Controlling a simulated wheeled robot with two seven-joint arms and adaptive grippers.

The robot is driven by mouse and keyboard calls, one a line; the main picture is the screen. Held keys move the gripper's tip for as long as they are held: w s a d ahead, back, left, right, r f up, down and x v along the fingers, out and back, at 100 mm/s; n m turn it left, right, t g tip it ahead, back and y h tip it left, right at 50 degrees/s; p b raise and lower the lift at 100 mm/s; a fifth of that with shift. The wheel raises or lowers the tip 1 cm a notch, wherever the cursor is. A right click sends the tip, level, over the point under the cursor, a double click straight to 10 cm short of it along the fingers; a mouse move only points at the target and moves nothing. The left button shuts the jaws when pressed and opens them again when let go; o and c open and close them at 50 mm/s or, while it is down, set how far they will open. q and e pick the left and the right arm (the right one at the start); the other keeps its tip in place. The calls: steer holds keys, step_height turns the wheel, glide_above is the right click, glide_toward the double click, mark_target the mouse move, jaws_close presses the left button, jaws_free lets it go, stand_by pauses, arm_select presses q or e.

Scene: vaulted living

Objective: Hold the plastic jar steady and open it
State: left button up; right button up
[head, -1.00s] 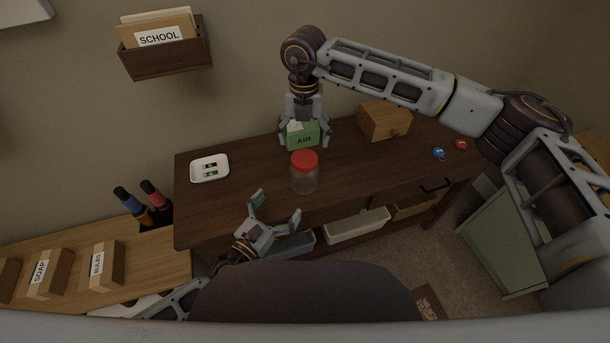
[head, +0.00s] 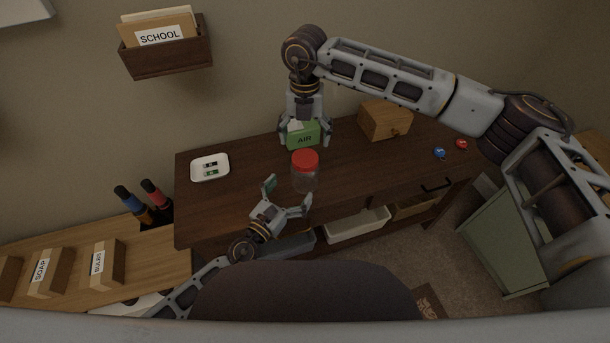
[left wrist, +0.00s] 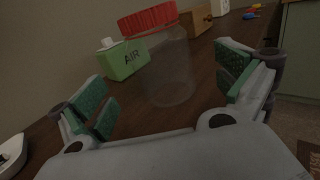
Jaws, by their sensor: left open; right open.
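The clear plastic jar (head: 305,178) with a red lid (head: 305,159) stands upright on the dark wooden desk. My left gripper (head: 288,194) is open just in front of the jar, its fingers spread towards the jar's near side. In the left wrist view the jar's clear body (left wrist: 166,70) and red lid (left wrist: 149,18) show ahead, between and beyond the open fingers (left wrist: 168,98). My right gripper (head: 306,130) points down, open, behind the jar and around or just above the green AIR box; I cannot tell whether it touches the box.
The green AIR box (head: 303,137) stands behind the jar. A wooden box (head: 384,121) and small blue (head: 439,153) and red (head: 461,143) items lie to the right. A white tray (head: 222,163) with batteries is on the left. The desk (head: 245,176) is clear between tray and jar.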

mark_target(305, 172)
arm_select(q)
steer(key=shift+x, duration=4)
